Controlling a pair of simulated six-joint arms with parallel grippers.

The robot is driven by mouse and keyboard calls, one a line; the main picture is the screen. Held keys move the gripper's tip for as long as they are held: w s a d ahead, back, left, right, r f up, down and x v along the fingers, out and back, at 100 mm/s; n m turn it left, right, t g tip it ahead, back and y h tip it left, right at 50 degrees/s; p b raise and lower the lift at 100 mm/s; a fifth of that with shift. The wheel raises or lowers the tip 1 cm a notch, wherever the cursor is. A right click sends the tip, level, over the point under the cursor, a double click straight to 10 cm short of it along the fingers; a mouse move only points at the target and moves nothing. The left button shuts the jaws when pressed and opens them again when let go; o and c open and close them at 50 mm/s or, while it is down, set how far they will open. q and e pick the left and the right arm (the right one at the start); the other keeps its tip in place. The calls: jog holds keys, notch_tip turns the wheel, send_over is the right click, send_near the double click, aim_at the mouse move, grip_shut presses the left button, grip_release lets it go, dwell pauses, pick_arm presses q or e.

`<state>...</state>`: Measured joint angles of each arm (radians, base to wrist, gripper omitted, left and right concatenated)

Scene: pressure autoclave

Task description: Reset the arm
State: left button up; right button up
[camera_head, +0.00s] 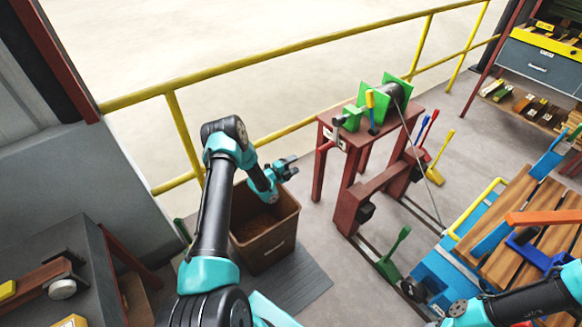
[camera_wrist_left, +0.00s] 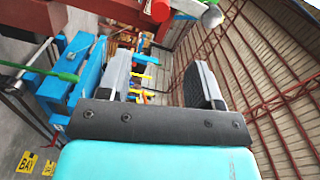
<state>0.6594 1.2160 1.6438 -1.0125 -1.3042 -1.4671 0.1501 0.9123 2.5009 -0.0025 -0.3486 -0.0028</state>
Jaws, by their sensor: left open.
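My left gripper (camera_head: 290,163) is open in the head view, raised above the brown bin (camera_head: 266,247) and to the left of the dark red stand (camera_head: 344,167). Its two fingers also show in the left wrist view (camera_wrist_left: 160,78), spread apart with nothing between them. My left arm comes up from the bottom and bends over at its elbow.
The stand carries green brackets (camera_head: 369,87) and a dark cylinder. Several coloured levers stand beside it, including a green one (camera_head: 395,249). A yellow railing (camera_head: 294,48) runs behind. A blue frame with wooden slats (camera_head: 505,260) is at right.

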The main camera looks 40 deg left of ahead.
pick_arm(q)
jog(key=shift+s+a, duration=0.25)
jog(key=shift+s, duration=0.45)
jog(key=s+d+f+n+g+y, duration=0.1)
jog(key=s+d+n+g, duration=0.4)
jog(key=d, duration=0.4)
jog(key=s+d+f+n+g+y, duration=0.1)
jog(key=s+d+n+g, duration=0.3)
jog(key=s+d+n, duration=0.35)
jog(key=s+d+r+n+g, duration=0.2)
jog(key=s+d+n+g, duration=0.1)
jog(key=s, duration=0.6)
jog(key=s+d+r+n+g, duration=0.2)
jog(key=s+d+n+g, duration=0.2)
jog(key=s+d, duration=0.3)
jog(key=s+n, duration=0.1)
jog(key=s, duration=0.2)
jog(key=shift+r+n, duration=0.2)
jog(key=shift+n, duration=0.15)
jog(key=shift+w+d, duration=0.1)
